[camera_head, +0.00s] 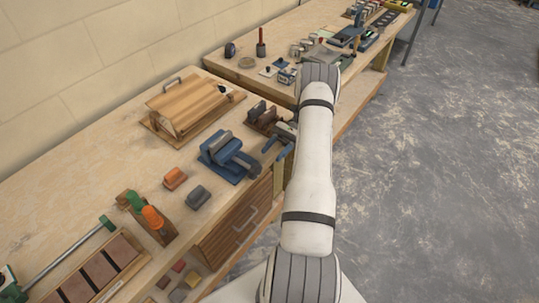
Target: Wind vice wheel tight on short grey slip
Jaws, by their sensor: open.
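A blue vice (225,155) stands on the near bench, left of my arm. Its wheel cannot be made out clearly at this size. A short dark grey block (198,197) lies on the bench in front of the vice, apart from it. I cannot tell whether it is the grey slip, or whether anything sits between the vice jaws. My gripper (270,144) shows only in part, just right of the vice, with the rest hidden behind my arm. It looks open and apart from the vice.
An orange block (174,178) lies beside the grey one. A slatted wooden box (185,106) stands behind the vice, and dark upright pieces in a rack (262,115) to its right. A second bench carries several tools. The floor at right is clear.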

